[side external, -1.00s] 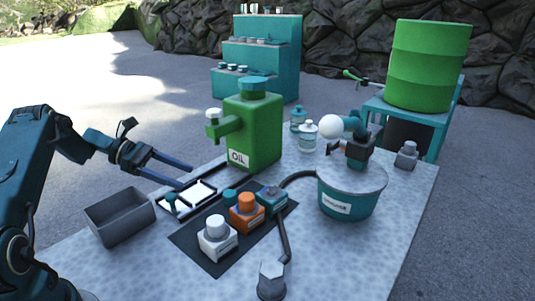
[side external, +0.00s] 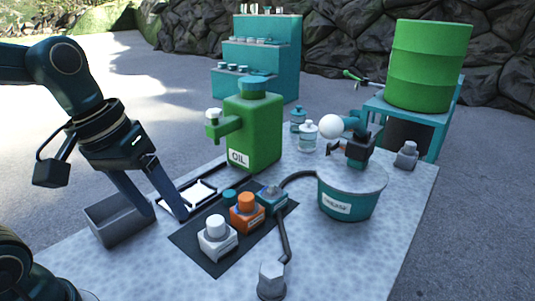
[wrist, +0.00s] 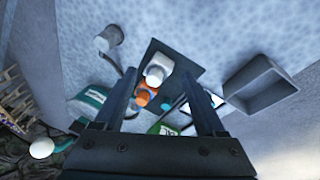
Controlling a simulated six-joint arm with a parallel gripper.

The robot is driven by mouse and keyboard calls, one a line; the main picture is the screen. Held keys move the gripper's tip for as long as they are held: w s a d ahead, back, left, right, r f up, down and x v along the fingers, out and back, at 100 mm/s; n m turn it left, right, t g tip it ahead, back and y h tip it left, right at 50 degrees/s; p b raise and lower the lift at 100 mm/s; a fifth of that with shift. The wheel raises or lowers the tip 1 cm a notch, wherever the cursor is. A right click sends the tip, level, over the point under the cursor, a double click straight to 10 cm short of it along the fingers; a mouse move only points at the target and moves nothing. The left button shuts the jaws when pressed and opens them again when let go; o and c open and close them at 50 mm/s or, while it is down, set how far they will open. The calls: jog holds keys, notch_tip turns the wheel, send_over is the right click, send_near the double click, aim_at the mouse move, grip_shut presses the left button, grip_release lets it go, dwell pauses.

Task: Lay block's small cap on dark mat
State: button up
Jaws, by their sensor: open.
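The green block (side external: 262,130) marked OIL stands upright at the back of the table, with a wide teal cap on top. A small white cap (side external: 212,113) sits on the end of its side spout. The dark mat (side external: 207,262) lies at the front with a white, an orange and a teal capped bottle on it. My gripper (side external: 167,215) points down left of the mat, open, with nothing seen between its fingers. In the wrist view my gripper (wrist: 160,74) frames the bottles and part of the mat (wrist: 190,57); the green block (wrist: 160,129) is mostly hidden.
A black-framed white tray (side external: 200,193) lies behind the mat. A teal pot (side external: 347,203) stands right of it, and a grey hexagonal post (side external: 271,281) in front. The right front tabletop is clear.

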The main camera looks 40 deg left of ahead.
jog(key=shift+s+d+f+m+t+y, duration=0.1)
jog(key=shift+s+m+t+y, duration=0.4)
jog(key=shift+s+m, duration=0.55)
jog(key=shift+s+m+t+y, duration=0.2)
jog(key=shift+s+m+t, duration=0.55)
jog(key=shift+m, duration=0.5)
